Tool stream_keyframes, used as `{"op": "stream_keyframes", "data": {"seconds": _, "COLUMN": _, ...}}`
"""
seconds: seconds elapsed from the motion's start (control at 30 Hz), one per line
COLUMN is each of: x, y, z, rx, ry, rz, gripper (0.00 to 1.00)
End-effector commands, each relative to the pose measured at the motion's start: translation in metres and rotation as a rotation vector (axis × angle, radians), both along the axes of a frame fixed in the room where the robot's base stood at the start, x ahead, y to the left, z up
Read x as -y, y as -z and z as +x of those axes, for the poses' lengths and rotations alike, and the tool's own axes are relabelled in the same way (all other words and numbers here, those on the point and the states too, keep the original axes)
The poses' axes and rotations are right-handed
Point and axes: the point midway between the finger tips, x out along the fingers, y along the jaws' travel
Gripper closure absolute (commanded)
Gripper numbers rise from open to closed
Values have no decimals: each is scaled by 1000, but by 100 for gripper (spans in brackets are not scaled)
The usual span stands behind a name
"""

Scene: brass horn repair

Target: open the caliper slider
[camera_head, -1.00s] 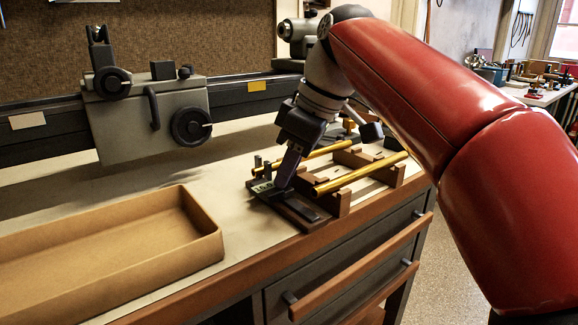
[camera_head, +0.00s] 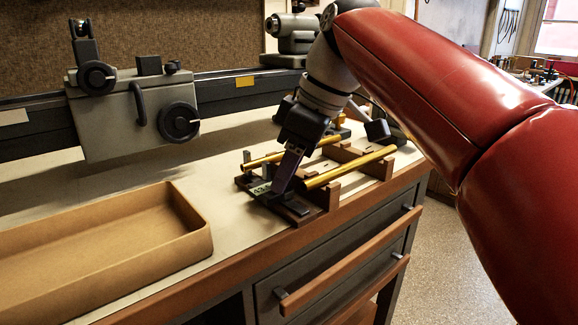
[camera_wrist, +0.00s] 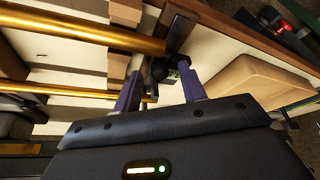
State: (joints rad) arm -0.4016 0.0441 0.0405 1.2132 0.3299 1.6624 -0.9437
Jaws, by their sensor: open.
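The caliper (camera_head: 299,209) lies on a dark board at the left end of the wooden rack, with a small greenish display (camera_head: 260,189) on its slider. My gripper (camera_head: 276,190) points down at the slider, with its purple fingers low over it. In the wrist view the two fingers (camera_wrist: 161,68) are apart, with the dark slider (camera_wrist: 160,70) between or just beyond their tips. Whether either finger touches it cannot be told. The fingers hide part of the caliper in the head view.
Two brass tubes (camera_head: 350,167) lie across the wooden rack, close to my gripper. A tan open tray (camera_head: 110,250) stands on the bench to the left. A grey carriage with knobs (camera_head: 130,112) sits on the dark rail behind. The bench between tray and rail is clear.

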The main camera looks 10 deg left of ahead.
Motion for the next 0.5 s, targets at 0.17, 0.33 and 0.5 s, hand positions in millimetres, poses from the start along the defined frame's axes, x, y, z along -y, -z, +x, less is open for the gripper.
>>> {"op": "stream_keyframes", "data": {"seconds": 0.17, "x": 5, "y": -14, "z": 0, "rx": 2, "ry": 1, "rz": 1, "gripper": 59}}
{"op": "stream_keyframes", "data": {"seconds": 0.33, "x": 16, "y": -43, "z": -1, "rx": 2, "ry": 2, "rz": 1, "gripper": 59}}
{"op": "stream_keyframes", "data": {"seconds": 0.5, "x": 26, "y": -65, "z": -2, "rx": 1, "ry": 2, "rz": 0, "gripper": 59}}
